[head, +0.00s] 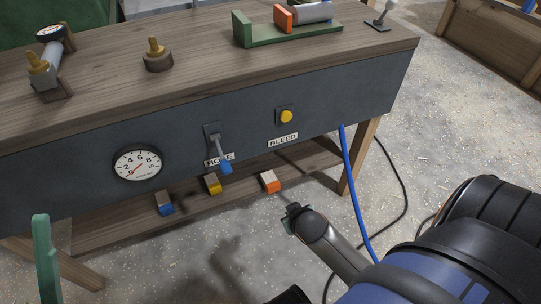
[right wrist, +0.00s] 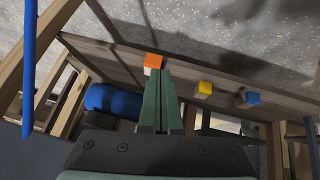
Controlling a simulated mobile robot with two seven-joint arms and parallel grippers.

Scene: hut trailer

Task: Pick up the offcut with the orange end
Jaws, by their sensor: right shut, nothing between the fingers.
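The offcut with the orange end (head: 270,182) lies on the low shelf under the bench, the rightmost of three offcuts in the head view. In the right wrist view its orange end (right wrist: 153,61) shows just beyond my right fingertips. My right gripper (right wrist: 157,74) is shut and empty, its green fingers together. In the head view my right gripper (head: 291,212) is just below and right of the orange-ended offcut; its fingers are hard to make out. Whether they touch the offcut cannot be told. One green finger of my left gripper (head: 43,245) shows at the lower left edge.
A yellow-ended offcut (head: 213,184) and a blue-ended offcut (head: 165,203) lie further left on the shelf (head: 115,228). The bench's dark panel, with a lever (head: 220,152) and gauge (head: 137,163), overhangs the shelf. A blue hose (head: 352,185) hangs at the right.

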